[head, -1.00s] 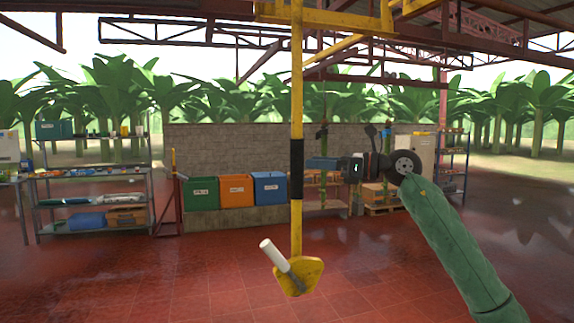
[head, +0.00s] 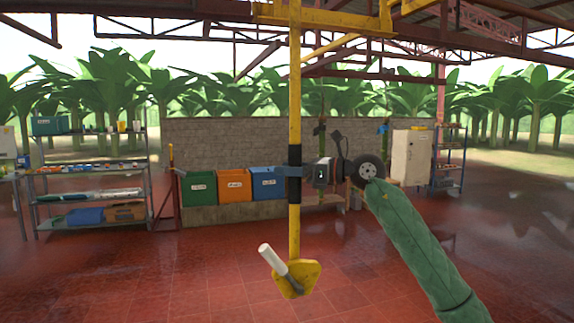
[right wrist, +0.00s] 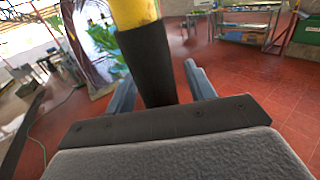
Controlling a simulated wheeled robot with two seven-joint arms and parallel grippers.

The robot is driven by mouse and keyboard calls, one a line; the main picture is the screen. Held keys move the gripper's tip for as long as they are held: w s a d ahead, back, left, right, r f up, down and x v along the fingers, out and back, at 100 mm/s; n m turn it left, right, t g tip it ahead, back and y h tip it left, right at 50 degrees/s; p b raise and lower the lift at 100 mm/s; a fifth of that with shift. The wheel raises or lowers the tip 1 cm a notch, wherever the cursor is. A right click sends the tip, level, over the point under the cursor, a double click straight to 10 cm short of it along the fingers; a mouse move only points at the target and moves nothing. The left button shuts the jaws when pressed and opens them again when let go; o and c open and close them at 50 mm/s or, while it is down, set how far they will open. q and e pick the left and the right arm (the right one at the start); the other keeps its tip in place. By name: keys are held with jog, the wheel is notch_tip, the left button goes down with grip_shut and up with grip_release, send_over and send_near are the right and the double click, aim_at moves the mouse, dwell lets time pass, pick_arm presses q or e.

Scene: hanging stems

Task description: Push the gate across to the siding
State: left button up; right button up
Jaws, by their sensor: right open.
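A yellow bar (head: 295,100) hangs upright from a yellow frame (head: 325,18) overhead. It has a black sleeve (head: 294,194) midway down. At its lower end are a yellow plate (head: 305,275) and a tilted white handle (head: 270,256). In the right wrist view the sleeve (right wrist: 148,62) stands between the two open blue fingers. I cannot tell whether they touch it. Which part is the gate, and where the siding lies, is unclear. My left gripper is not in view.
Green, orange (head: 234,187) and blue bins stand by a grey block wall (head: 230,140). A loaded shelf rack (head: 90,197) is at the left, a pale cabinet (head: 410,155) at the right. The red tiled floor around the bar is clear.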

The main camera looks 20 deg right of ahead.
jog(key=shift+w+a, duration=0.1)
jog(key=shift+a, duration=0.2)
grip_shut()
jog(key=shift+w, duration=0.15)
